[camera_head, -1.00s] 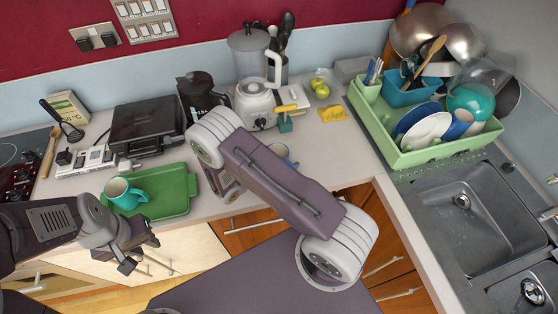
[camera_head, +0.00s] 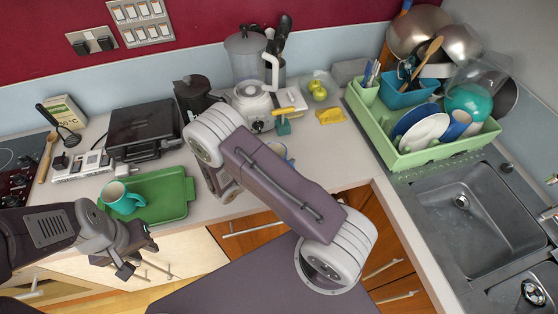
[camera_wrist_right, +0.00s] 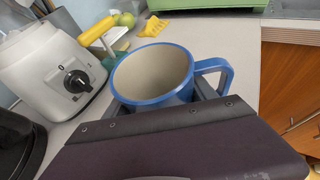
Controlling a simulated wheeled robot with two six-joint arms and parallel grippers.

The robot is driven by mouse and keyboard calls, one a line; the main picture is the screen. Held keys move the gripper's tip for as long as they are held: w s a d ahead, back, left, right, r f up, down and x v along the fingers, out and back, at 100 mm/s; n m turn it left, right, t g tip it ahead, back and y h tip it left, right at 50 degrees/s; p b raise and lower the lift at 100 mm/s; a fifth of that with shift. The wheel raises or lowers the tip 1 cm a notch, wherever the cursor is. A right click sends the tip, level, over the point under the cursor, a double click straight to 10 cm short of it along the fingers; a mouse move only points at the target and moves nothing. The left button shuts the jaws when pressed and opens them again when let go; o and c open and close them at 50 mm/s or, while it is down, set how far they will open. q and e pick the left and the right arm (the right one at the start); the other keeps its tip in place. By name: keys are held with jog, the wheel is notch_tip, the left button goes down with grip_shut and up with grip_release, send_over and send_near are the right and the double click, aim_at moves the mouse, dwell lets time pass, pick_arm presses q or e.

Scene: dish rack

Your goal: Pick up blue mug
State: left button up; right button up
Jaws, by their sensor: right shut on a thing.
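The blue mug (camera_wrist_right: 153,78), cream inside, is upright in the right wrist view, its handle to the right. My right gripper (camera_wrist_right: 163,98) is shut on it; the finger parts show at its sides, and the mug hides most of them. In the head view only a small part of the blue mug (camera_head: 288,159) shows past my right arm, which hides that gripper. I cannot tell whether its base touches the counter. My left gripper (camera_head: 138,256) is empty, with its fingers apart, in front of the counter edge below the green tray.
A teal mug (camera_head: 124,202) stands on the green tray (camera_head: 170,186). A white blender base (camera_wrist_right: 55,75) is close left of the blue mug. A yellow-handled tool (camera_head: 283,123) lies behind it. The green dish rack (camera_head: 405,160), holding dishes, and the sink (camera_head: 470,215) are right.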

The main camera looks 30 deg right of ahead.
notch_tip(320, 180, up, 2)
jog(key=s+r+p, duration=0.1)
jog(key=s+r, duration=0.2)
jog(key=s, duration=0.2)
jog(key=s+d+r+p, duration=0.1)
jog(key=s+r+p, duration=0.1)
jog(key=s+r, duration=0.2)
jog(key=s, duration=0.2)
jog(key=shift+s+d, duration=0.3)
